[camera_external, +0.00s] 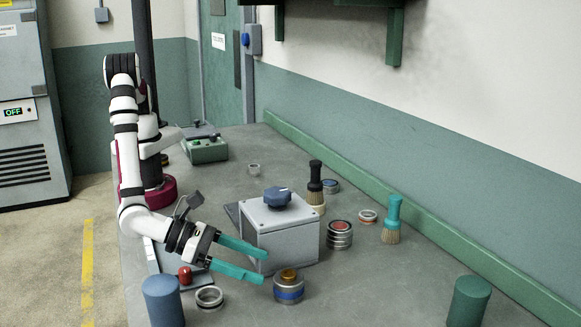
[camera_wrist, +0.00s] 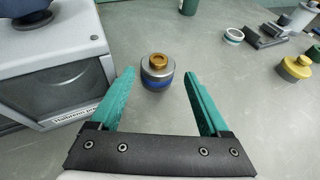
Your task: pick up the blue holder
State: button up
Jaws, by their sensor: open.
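The blue holder is a short metal cylinder with a blue band and a brass-coloured top (camera_external: 289,290). It stands upright on the table, in front of the grey box in the external view. In the wrist view the holder (camera_wrist: 157,74) lies ahead of my gripper, between the lines of the two fingers and a little nearer the left one. My gripper (camera_external: 265,266) has teal fingers, spread open and empty. In the wrist view the open gripper (camera_wrist: 160,75) shows a gap on both sides of the holder. I cannot tell whether a finger touches it.
A grey box with a blue knob (camera_external: 280,228) stands close beside the fingers. A metal ring (camera_external: 209,297), a blue cylinder (camera_external: 163,300), a green cylinder (camera_external: 468,301), a red-topped ring stack (camera_external: 339,234) and a teal brush (camera_external: 392,220) stand around.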

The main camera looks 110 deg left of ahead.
aim_at(284, 273)
jog(key=x, duration=0.6)
jog(key=shift+a, duration=0.15)
grip_shut()
jog(key=shift+r, duration=0.1)
